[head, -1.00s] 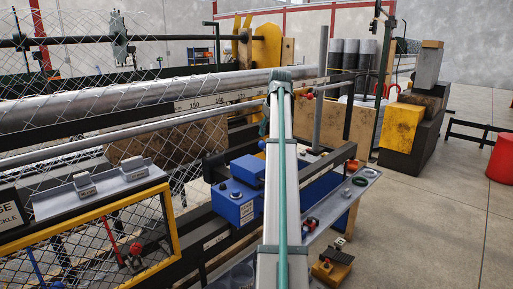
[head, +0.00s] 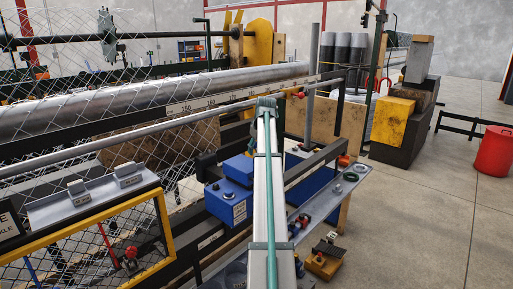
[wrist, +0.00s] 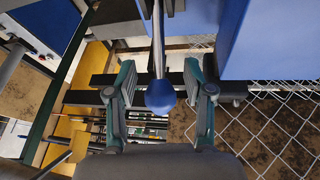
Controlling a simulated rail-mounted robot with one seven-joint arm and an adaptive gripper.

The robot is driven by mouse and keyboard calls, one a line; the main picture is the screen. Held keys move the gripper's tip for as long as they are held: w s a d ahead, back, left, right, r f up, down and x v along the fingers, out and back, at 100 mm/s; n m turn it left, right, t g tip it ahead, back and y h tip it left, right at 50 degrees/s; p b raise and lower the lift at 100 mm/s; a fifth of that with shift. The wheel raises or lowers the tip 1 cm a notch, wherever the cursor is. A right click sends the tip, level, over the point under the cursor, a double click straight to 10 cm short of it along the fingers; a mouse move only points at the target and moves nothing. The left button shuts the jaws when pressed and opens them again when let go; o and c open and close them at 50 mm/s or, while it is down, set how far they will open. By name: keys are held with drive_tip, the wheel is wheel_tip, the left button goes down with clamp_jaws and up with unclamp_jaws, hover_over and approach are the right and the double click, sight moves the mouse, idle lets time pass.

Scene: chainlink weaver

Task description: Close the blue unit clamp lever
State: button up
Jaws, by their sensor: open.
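In the wrist view, a clamp lever (wrist: 157,42) shows as a thin metal rod ending in a round blue knob (wrist: 160,97). My gripper (wrist: 160,88) is open, with one finger on each side of the knob and a visible gap on both sides. A large blue housing (wrist: 270,40) fills the upper right of the wrist view. In the head view, the blue unit (head: 230,203) stands on dark rails just left of my arm. My gripper and the lever are hidden in the head view.
Wire mesh (wrist: 268,112) lies close right of my gripper in the wrist view. In the head view, a long steel roller (head: 150,100) crosses behind the blue unit. A grey tray (head: 335,190) sits to its right. Open floor (head: 440,220) and a red bin (head: 494,151) lie further right.

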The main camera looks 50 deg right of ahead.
clamp_jaws()
